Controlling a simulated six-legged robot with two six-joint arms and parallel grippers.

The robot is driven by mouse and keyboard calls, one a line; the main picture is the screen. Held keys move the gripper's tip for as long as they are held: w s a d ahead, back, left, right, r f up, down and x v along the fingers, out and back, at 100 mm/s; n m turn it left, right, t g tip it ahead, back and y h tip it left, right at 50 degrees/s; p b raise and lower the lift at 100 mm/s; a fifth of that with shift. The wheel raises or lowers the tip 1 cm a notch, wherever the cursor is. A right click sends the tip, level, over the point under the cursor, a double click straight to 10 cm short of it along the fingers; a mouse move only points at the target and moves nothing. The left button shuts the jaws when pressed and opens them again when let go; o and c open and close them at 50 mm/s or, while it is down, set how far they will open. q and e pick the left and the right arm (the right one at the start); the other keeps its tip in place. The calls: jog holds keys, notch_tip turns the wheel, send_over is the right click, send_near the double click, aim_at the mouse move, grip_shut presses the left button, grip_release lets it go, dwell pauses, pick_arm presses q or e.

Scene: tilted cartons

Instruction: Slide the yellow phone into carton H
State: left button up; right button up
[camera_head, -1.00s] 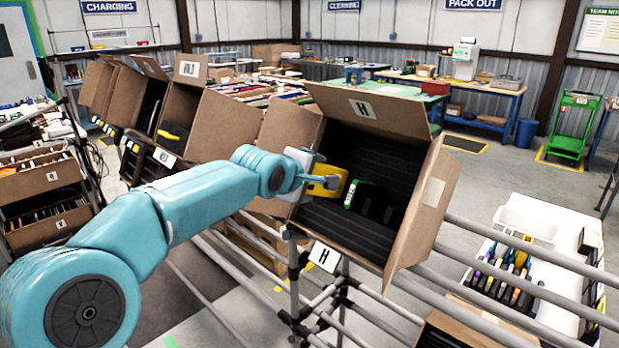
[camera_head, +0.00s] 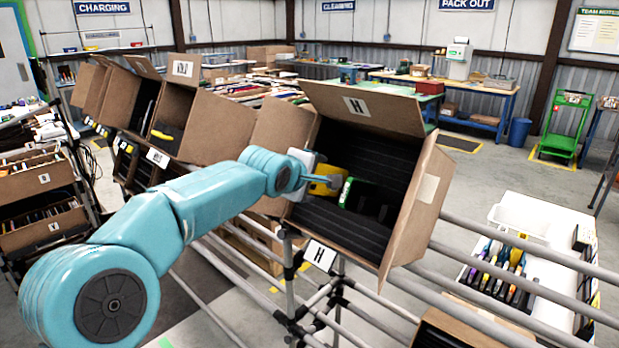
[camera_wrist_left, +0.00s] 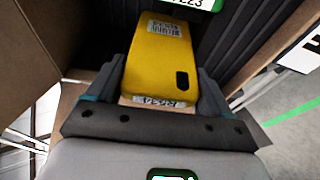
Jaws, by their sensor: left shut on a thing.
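The yellow phone (camera_head: 326,180) is held by my left gripper (camera_head: 309,180) at the mouth of carton H (camera_head: 428,205). In the left wrist view the phone (camera_wrist_left: 158,62) lies between the two fingers of the left gripper (camera_wrist_left: 157,92), with a label and a dark camera patch on its back. Its far end points into the dark ribbed inside of the carton. A green-edged phone with a white label (camera_head: 346,192) stands in the carton just beyond it; its lower edge shows in the wrist view (camera_wrist_left: 195,4). My right gripper is not in view.
Carton H tilts on a pipe rack (camera_head: 480,255), its flap (camera_head: 365,108) raised and an H tag (camera_head: 320,256) below. More tilted cartons (camera_head: 215,125) stand to the left. A white tray with several phones (camera_head: 520,235) is at the right.

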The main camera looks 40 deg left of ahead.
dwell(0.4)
pick_arm(q)
jog(key=shift+w+d+f+b, duration=0.1)
jog(key=shift+w+f+b, duration=0.75)
jog(key=shift+w, duration=0.4)
jog(key=shift+f, duration=0.15)
jog(key=shift+d+f, duration=0.1)
dwell(0.7)
